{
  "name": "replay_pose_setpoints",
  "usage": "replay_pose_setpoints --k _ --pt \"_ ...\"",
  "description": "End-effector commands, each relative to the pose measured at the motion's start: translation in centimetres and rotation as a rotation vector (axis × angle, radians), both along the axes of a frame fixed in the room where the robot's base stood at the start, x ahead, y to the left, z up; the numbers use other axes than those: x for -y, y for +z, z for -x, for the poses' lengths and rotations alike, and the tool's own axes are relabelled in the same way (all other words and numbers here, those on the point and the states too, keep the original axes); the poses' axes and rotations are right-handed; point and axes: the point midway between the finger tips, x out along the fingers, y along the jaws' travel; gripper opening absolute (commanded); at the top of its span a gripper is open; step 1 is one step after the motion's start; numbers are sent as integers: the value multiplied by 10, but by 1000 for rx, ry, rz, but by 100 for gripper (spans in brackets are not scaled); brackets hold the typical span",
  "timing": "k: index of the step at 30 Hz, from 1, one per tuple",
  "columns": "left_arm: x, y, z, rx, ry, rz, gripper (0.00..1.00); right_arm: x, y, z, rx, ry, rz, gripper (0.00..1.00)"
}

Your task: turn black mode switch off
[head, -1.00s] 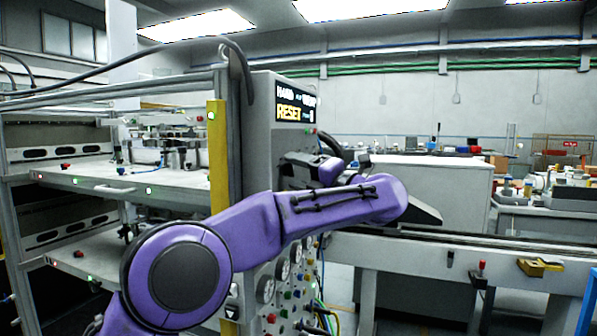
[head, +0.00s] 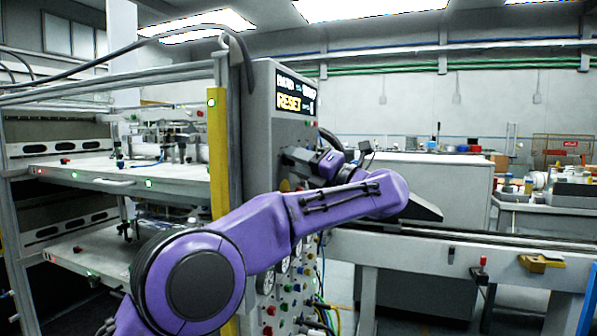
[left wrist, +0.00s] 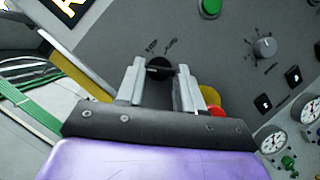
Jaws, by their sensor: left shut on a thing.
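The black mode switch (left wrist: 160,68) is a small round knob on the grey panel (left wrist: 110,35), with short labels beside it. My left gripper (left wrist: 162,78) is shut on it in the left wrist view, one finger on each side of the knob. In the head view my left gripper (head: 290,160) reaches the grey control box (head: 262,120) just below its lit display. There the switch itself is hidden by my purple arm. My right gripper is not in view.
A green button (left wrist: 209,8), a grey rotary knob (left wrist: 265,46) and a red button (left wrist: 217,111) share the panel. Gauges (left wrist: 272,139) sit lower right. A yellow post (head: 218,150) stands left of the box. A conveyor (head: 450,240) runs right.

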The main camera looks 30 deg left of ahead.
Motion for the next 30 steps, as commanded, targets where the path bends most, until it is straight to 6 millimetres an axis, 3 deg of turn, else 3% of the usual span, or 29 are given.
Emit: replay_pose_setpoints --k 1,9,21,30 --pt "0 -5 0 37 1 -11 6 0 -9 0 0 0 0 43" --pt "0 -4 -2 261 0 -66 6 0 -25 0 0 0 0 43" --pt "0 -3 -4 495 -1 -121 6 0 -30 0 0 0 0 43" --pt "-1 -2 -4 555 -1 -136 6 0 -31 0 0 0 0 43"
